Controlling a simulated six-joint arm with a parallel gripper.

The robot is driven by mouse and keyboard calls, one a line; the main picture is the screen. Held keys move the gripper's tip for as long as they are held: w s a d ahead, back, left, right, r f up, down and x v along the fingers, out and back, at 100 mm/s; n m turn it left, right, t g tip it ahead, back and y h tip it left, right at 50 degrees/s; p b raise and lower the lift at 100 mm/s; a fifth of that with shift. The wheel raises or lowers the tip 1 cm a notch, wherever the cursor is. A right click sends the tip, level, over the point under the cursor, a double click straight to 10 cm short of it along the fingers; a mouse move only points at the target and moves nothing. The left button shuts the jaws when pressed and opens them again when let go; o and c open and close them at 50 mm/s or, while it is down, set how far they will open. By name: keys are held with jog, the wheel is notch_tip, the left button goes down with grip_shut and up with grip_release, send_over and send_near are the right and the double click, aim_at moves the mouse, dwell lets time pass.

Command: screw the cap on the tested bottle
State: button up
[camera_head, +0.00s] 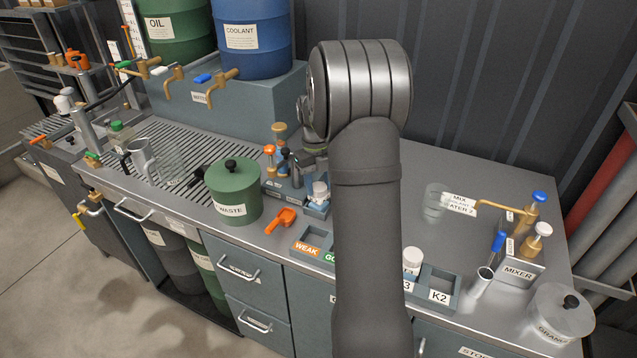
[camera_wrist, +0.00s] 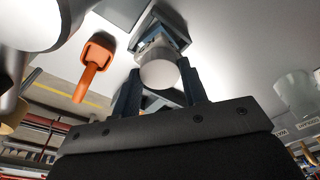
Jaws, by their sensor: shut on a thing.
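My gripper (camera_head: 312,168) points down beside the green waste bin, partly hidden by my own arm. In the wrist view its two dark fingers (camera_wrist: 158,84) stand on either side of a round white cap (camera_wrist: 158,73) and are shut on it. In the head view the white cap (camera_head: 320,187) is just below the gripper, over a pale bottle (camera_head: 318,200) at the front of a small blue-grey rack (camera_head: 317,211). The cap looks in line with the bottle, but I cannot tell whether they touch or how far it is turned.
The green waste bin (camera_head: 234,190) stands close left, with an orange tool (camera_head: 281,220) in front. Orange and wooden tops (camera_head: 270,150) rise behind. Labelled trays (camera_head: 309,247) line the front, with another white cap (camera_head: 412,257) farther right. A mixer (camera_head: 519,266) stands at right.

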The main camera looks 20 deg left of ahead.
jog(key=o, duration=1.6)
jog(key=shift+o, duration=0.2)
jog(key=shift+r, duration=0.2)
jog(key=shift+r, duration=1.15)
jog(key=shift+r, duration=0.3)
jog(key=shift+r, duration=2.35)
